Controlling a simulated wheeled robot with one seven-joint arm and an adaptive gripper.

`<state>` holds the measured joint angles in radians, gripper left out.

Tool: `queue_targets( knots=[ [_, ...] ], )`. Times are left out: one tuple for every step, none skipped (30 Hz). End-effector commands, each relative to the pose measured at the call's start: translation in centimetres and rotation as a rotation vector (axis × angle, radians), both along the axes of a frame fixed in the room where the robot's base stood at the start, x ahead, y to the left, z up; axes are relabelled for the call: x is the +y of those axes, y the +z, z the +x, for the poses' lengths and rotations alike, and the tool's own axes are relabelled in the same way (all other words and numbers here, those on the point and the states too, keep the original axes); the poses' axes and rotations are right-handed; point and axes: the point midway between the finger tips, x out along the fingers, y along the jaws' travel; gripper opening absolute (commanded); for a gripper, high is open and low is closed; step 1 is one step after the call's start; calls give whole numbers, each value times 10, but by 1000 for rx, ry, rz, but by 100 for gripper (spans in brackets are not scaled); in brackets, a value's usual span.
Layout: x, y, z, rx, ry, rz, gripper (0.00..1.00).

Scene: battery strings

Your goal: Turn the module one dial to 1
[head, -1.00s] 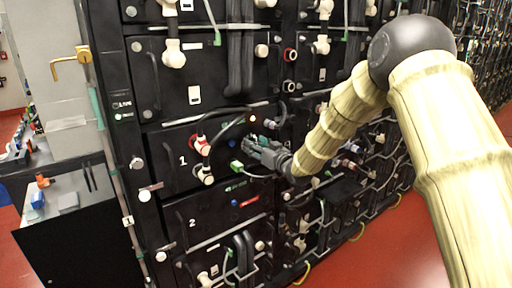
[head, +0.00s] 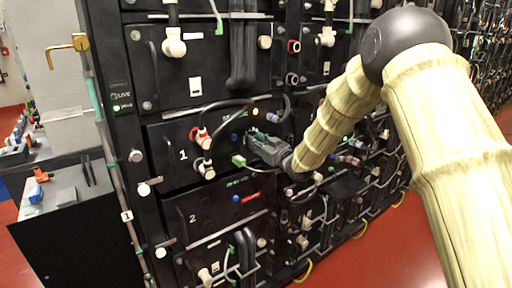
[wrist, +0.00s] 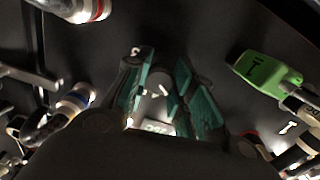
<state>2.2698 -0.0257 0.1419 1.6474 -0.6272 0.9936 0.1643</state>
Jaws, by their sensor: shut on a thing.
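Module one is the black panel marked 1 (head: 168,172) in the head view, above the panel marked 2 (head: 205,212). My gripper (head: 252,139) is at the right part of module one, against its face. In the wrist view its teal-padded fingers (wrist: 160,92) are closed around a small dark grey dial (wrist: 155,78). The dial is mostly hidden by the fingers, and the head view does not show it. Pale marks lie on the panel around it, with a small pale label (wrist: 157,127) below. I cannot read where the dial points.
A green connector (head: 238,160) is just left of my gripper and also shows in the wrist view (wrist: 265,73). Red-collared (head: 202,138) and white (head: 206,170) cable plugs sit further left. A small lamp (head: 255,111) glows above my gripper. Cables and fittings crowd the rack.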

Motion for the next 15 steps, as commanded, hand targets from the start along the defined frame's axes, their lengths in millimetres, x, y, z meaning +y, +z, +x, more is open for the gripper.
queue_targets(
  knots=[
    [-3, -5, 0, -24, -3, -32, 1],
    [-2, -5, 0, -38, -2, -52, 1],
    [-2, -5, 0, -59, -2, -82, 1],
    [-2, -5, -1, -77, -1, -105, 1],
    [-2, -5, 0, -92, -1, -127, 1],
    [-2, -6, 0, -115, -2, -158, 1],
    [-2, -6, -1, -131, -1, -182, 1],
    [-1, -6, -1, -147, -1, -204, 1],
    [-1, -6, -1, -170, -1, -236, 1],
    [-2, -6, -1, -187, -1, -259, 1],
    [-2, -6, -1, -204, -1, -282, 1],
    [-1, -6, -1, -226, 0, -313, 1],
    [-1, -7, -1, -242, 0, -336, 1],
    [-1, -6, -1, -259, 1, -358, 1],
    [-1, -6, -1, -281, 0, -388, 1]
  ],
)
